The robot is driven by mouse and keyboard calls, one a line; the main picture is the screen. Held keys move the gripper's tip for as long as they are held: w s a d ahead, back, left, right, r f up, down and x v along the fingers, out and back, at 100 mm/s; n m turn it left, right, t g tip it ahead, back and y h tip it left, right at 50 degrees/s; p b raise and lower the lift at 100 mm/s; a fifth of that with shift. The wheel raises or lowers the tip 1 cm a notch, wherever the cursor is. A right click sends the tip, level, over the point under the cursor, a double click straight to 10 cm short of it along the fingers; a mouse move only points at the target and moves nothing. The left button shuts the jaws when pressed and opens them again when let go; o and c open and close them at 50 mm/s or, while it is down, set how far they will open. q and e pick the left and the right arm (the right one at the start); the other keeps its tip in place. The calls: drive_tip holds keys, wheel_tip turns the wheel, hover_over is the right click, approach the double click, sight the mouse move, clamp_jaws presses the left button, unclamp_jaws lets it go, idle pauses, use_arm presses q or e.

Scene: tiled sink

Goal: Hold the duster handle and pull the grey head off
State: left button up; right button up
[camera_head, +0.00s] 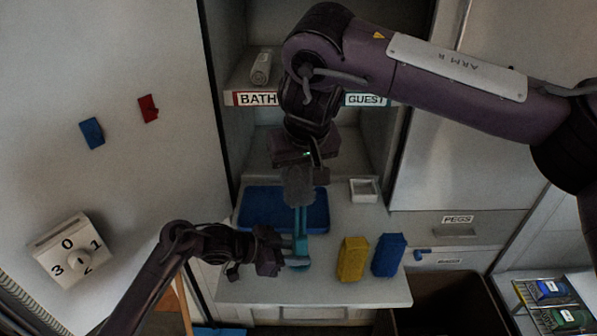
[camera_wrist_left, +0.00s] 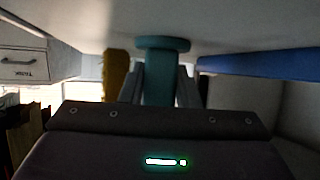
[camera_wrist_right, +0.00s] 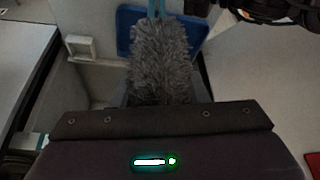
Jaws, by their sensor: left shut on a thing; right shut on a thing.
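The duster stands upright on the shelf, with a teal handle (camera_head: 301,222) and a fuzzy grey head (camera_head: 298,186) on top. My left gripper (camera_head: 284,256) comes in from the left and is shut on the handle low down, just above its round base. The left wrist view shows the teal handle (camera_wrist_left: 161,70) between the fingers. My right gripper (camera_head: 305,170) is above and is shut on the grey head, which fills the middle of the right wrist view (camera_wrist_right: 162,60). The head still meets the handle in the head view. The right fingertips are mostly hidden by the head.
A blue tray (camera_head: 262,209) lies behind the duster. A yellow block (camera_head: 352,259) and a blue block (camera_head: 388,255) stand to the right. A small white box (camera_head: 363,190) is at the back right. Shelf labels and a rolled item (camera_head: 261,68) are above.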

use_arm(q)
drive_tip(key=o, duration=0.8)
drive_tip(key=shift+a, duration=0.1)
